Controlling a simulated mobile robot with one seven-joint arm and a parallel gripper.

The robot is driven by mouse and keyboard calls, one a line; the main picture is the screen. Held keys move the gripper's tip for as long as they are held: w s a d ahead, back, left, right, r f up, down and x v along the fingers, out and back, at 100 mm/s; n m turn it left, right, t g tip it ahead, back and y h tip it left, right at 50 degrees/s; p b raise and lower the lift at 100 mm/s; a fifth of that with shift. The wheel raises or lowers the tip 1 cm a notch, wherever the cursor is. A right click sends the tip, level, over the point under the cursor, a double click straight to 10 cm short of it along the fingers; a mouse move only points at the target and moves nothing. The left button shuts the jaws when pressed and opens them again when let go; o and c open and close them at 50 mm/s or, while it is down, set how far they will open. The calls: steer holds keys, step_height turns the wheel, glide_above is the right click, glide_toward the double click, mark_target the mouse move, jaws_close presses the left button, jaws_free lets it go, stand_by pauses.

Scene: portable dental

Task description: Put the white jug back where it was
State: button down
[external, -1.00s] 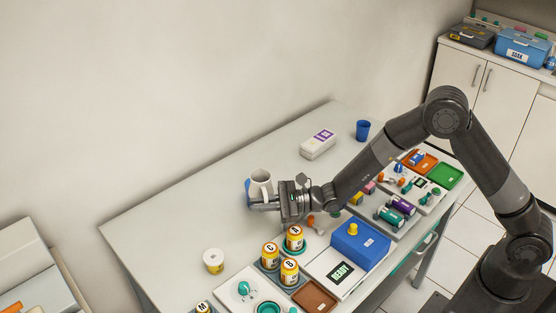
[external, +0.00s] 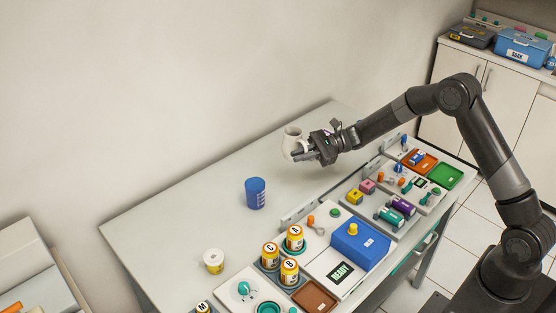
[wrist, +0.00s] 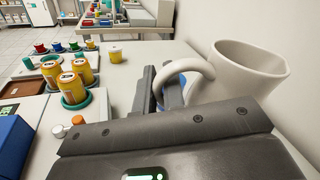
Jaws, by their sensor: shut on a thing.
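The white jug (external: 292,138) is at the far part of the table, near the wall, in the external view. In the wrist view the jug (wrist: 245,75) shows large on the right, its handle at the fingers. My gripper (external: 302,154) is shut on the handle; its fingers (wrist: 162,92) also show in the wrist view. The jug looks roughly upright. I cannot tell whether its base touches the table.
A blue cup (external: 255,195) stands alone left of the jug. A white tub (external: 214,261) is nearer the front left. Labelled orange jars (external: 289,270), a blue box (external: 360,243) and trays line the right edge. My arm hides part of the back.

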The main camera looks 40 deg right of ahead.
steer(key=s+d+f+n+g, duration=0.2)
steer(key=s+d+g, duration=0.1)
steer(key=d, duration=1.1)
steer(key=shift+y, duration=0.3)
steer(key=w+a+f, duration=0.1)
steer(key=a+f, duration=0.1)
steer(key=a, duration=0.1)
steer(key=w+a+f, duration=0.1)
steer(key=a+f, duration=0.1)
steer(key=a, duration=0.1)
steer(key=w+a+f, duration=0.2)
steer(key=a, duration=0.2)
steer(key=shift+w+f, duration=0.1)
steer(key=shift+f, duration=2.35)
steer(key=shift+f, duration=0.1)
steer(key=c, duration=1.5)
jaws_free()
